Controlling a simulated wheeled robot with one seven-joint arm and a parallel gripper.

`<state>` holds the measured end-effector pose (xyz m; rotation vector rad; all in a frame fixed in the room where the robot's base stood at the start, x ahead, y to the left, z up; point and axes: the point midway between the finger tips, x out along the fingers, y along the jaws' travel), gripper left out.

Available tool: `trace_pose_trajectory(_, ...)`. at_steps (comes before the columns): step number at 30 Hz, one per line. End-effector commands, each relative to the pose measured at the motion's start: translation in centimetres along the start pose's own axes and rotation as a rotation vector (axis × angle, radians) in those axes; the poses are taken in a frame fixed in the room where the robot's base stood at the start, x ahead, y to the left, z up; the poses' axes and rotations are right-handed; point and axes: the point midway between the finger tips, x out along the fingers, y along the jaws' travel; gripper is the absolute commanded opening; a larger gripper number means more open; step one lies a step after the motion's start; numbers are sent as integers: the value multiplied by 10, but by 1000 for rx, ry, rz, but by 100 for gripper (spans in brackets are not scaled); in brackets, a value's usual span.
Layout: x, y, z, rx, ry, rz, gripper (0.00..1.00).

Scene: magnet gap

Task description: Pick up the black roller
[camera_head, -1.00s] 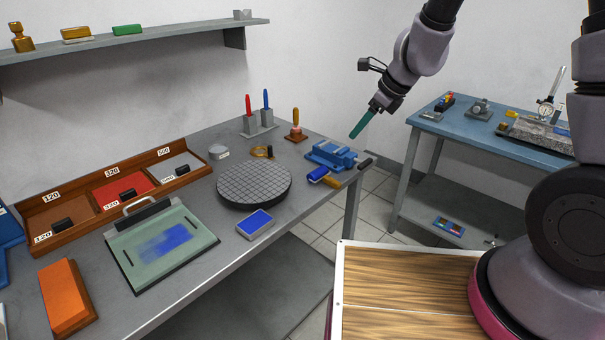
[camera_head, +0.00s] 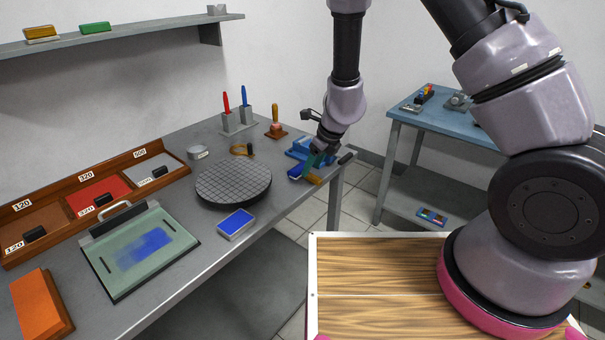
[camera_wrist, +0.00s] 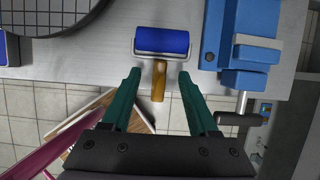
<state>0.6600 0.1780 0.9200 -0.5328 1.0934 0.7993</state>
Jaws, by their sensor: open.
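The only roller I see is blue, not black, with a wooden handle. In the head view the roller (camera_head: 295,172) lies at the bench's front right edge, partly hidden by my gripper (camera_head: 315,164). In the wrist view the blue roller (camera_wrist: 162,41) lies across the picture, its handle pointing toward me over the bench edge. My gripper (camera_wrist: 158,79) is open, with green fingers on either side of the handle. No contact with the handle shows; the height between them is hard to tell.
A blue vise (camera_wrist: 238,45) with a dark bar stands close right of the roller. A round gridded plate (camera_head: 233,182) is to its left, and a blue-topped block (camera_head: 236,224) is nearer the front. The bench edge drops to open floor.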

Motion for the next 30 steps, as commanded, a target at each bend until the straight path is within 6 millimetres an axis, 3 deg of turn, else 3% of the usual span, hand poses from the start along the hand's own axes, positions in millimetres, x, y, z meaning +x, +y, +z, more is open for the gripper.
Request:
trace_pose_trajectory(6, 27, 1, 0, -2, 0, 0, 60)
trace_pose_trajectory(14, 30, 0, 0, -1, -1, 0, 60)
trace_pose_trajectory(19, 30, 0, 0, -1, -1, 0, 0)
trace_pose_trajectory(30, 28, 0, 1, -1, -2, 1, 0)
